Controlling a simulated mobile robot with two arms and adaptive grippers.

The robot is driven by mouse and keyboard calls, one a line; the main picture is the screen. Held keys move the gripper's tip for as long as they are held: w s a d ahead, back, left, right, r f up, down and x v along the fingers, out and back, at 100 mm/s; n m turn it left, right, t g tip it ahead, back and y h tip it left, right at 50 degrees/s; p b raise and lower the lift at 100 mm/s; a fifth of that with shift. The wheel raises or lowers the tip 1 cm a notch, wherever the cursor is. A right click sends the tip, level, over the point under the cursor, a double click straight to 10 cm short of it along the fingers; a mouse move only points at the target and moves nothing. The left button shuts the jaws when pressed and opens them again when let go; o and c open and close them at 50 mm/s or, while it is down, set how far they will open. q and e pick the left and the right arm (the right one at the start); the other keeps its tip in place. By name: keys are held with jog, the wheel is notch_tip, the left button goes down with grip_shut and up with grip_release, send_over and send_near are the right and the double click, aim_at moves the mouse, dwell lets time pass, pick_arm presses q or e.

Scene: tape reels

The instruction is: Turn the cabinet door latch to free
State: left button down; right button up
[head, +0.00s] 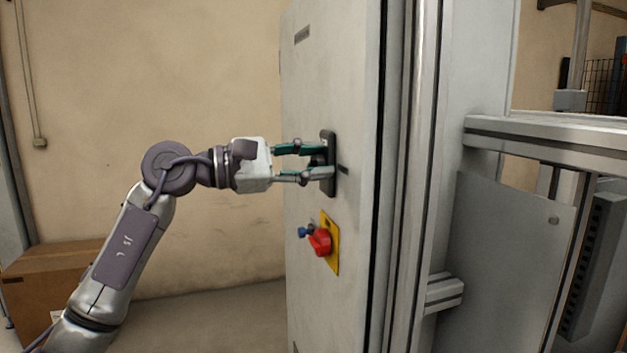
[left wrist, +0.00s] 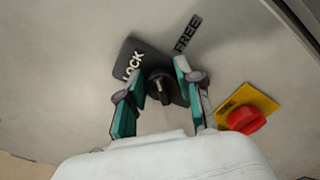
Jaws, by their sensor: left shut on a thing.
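The cabinet door (head: 300,90) is a pale grey upright panel in the middle of the head view. Its latch is a black knob (left wrist: 160,88) on a dark plate (head: 331,185), above a red switch. In the left wrist view, the word LOCK (left wrist: 133,66) is on the plate and FREE (left wrist: 187,33) is on the door beyond it. My left gripper (head: 318,162) reaches the latch from the left and is shut on the knob, one teal-padded finger on each side. The fingers partly hide the knob, so its exact turn is hard to tell. My right gripper is out of view.
A red rotary switch (head: 320,242) on a yellow plate (head: 332,255) sticks out below the latch. Metal frame posts and a rail (head: 550,135) stand to the right. A cardboard box (head: 45,275) lies at the lower left, behind my arm.

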pick_arm(q)
jog(key=m+b, duration=0.1)
jog(key=m, duration=0.1)
jog(key=m+b, duration=0.1)
jog(key=m, duration=0.1)
jog(key=shift+s+f+m+b, duration=0.1)
jog(key=shift+f+m+b, duration=0.1)
jog(key=shift+m+b, duration=0.15)
jog(key=m+b, duration=0.1)
jog(key=m, duration=0.3)
jog(key=shift+f, duration=0.1)
jog(key=shift+m, duration=0.35)
jog(key=c, duration=0.8)
grip_release()
jog(key=shift+o, duration=0.2)
jog(key=v, duration=1.2)
